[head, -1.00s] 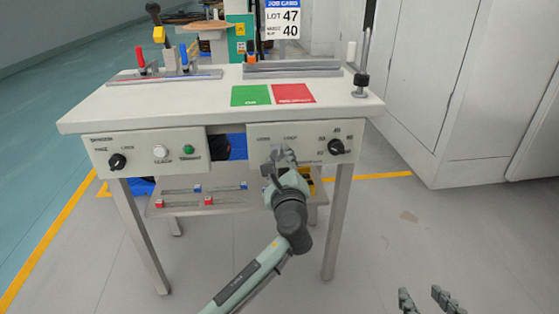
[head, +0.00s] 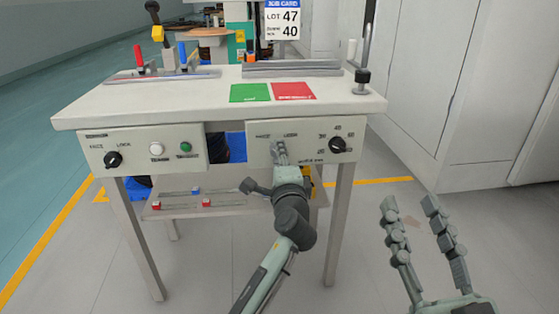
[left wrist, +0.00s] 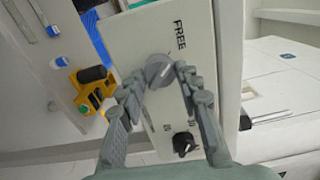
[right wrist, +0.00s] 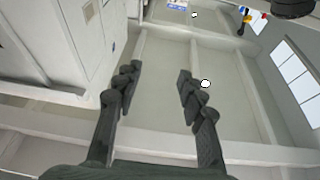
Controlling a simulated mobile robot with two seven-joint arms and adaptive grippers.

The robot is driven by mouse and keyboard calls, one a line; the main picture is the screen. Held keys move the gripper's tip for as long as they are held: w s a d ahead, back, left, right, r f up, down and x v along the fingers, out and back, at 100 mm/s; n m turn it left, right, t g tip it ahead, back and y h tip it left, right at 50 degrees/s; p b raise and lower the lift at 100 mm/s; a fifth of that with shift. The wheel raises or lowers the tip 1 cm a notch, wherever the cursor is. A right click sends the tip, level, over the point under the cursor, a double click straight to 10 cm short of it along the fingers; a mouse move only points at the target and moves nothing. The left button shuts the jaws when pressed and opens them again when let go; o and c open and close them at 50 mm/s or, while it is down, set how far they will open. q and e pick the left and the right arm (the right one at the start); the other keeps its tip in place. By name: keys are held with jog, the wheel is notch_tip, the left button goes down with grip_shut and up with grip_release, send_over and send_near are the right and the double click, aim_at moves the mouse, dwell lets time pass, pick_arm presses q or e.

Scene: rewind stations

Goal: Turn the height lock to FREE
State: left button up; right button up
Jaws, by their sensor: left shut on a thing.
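A grey rotary knob (left wrist: 159,70) sits on the bench's right front panel (head: 312,152), below FREE and LOCK labels. The FREE label (left wrist: 180,35) reads clearly in the left wrist view. My left gripper (head: 279,150) reaches up to this knob. In the left wrist view its fingers are closed on the knob's two sides, and they hide most of it from the head view. I cannot tell for sure which label the knob points to. My right gripper (head: 409,203) is open and empty, out in front of the bench at right; its spread fingers also show in the right wrist view (right wrist: 157,72).
A black dial (head: 337,146) with numbers is right of the held knob. The left panel (head: 140,150) has another black FREE/LOCK knob (head: 113,160), a white button (head: 156,149) and a green one (head: 186,147). A lower shelf (head: 225,209) lies behind my left arm. Floor at right is free.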

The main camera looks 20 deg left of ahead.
pick_arm(q)
jog(key=shift+n, duration=0.4)
pick_arm(e)
jog(key=shift+s+d+r+t, duration=0.1)
jog(key=shift+d+r+t, duration=0.05)
jog(key=shift+r+t, duration=0.2)
pick_arm(q)
jog(key=o, duration=1.2)
jog(key=shift+c, duration=0.2)
